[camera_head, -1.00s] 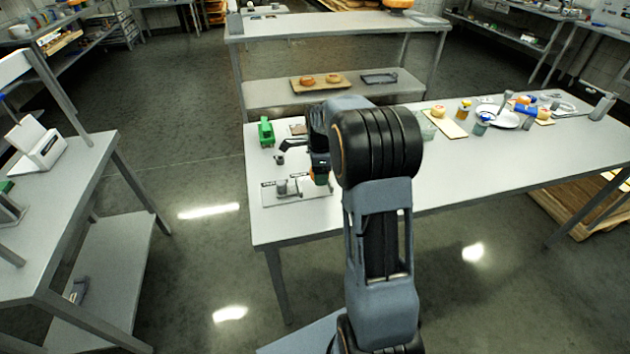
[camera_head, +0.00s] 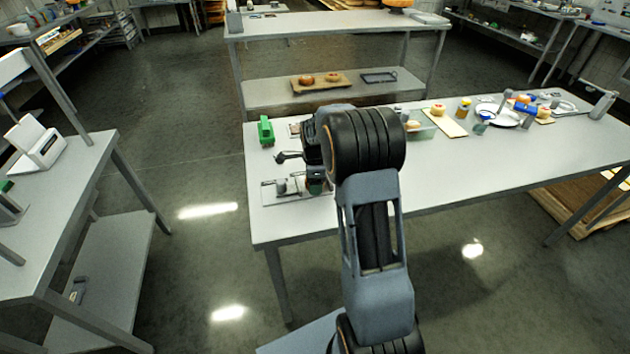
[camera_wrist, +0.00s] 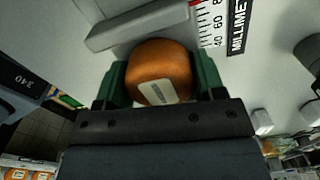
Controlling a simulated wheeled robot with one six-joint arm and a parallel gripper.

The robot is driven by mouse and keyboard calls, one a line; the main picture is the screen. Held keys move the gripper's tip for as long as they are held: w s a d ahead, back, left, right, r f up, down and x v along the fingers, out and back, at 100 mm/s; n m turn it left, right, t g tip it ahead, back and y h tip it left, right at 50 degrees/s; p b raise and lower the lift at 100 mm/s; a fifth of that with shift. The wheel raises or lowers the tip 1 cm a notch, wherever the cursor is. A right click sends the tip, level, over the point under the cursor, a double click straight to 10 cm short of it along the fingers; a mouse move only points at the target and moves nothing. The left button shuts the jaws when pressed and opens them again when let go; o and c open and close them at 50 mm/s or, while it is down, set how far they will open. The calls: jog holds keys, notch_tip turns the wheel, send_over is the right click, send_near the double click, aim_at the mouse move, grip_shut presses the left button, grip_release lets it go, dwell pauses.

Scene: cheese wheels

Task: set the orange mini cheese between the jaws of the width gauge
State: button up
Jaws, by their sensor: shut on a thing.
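The orange mini cheese (camera_wrist: 160,72) is in the wrist view, with a pale label on its near side. My gripper (camera_wrist: 162,84) is shut on it, with one dark green finger on each side. The width gauge (camera_head: 268,198) lies at the left end of the table in the head view. In the wrist view, a grey bar-shaped jaw (camera_wrist: 140,24) of the gauge lies just beyond the cheese, beside a millimetre scale. I cannot tell whether cheese and bar touch. In the head view, my gripper (camera_head: 317,184) is over the gauge's right part, and my arm hides some of it.
A green object (camera_head: 266,131) and a dark object (camera_head: 289,156) stand behind the gauge. A clear container (camera_head: 421,128), a board (camera_head: 452,125) and a white plate (camera_head: 507,118) are farther right. The table's front middle is clear. A shelf table (camera_head: 330,22) stands behind.

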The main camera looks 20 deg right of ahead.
jog(key=o, duration=1.1)
jog(key=shift+c, duration=0.2)
notch_tip(320, 180, up, 12)
jog(key=s+a+r+n, duration=0.3)
jog(key=s+a+n, duration=0.1)
jog(key=s+n, duration=0.1)
jog(key=s+a+f+n+t, duration=0.1)
jog(key=s+a+n, duration=0.2)
jog(key=s+n, duration=0.5)
jog(key=s+a+f+n+t, duration=0.1)
jog(key=s+a+n, duration=0.3)
jog(key=s+n, duration=0.5)
jog(key=shift+t, duration=0.8)
jog(key=shift+f, duration=0.1)
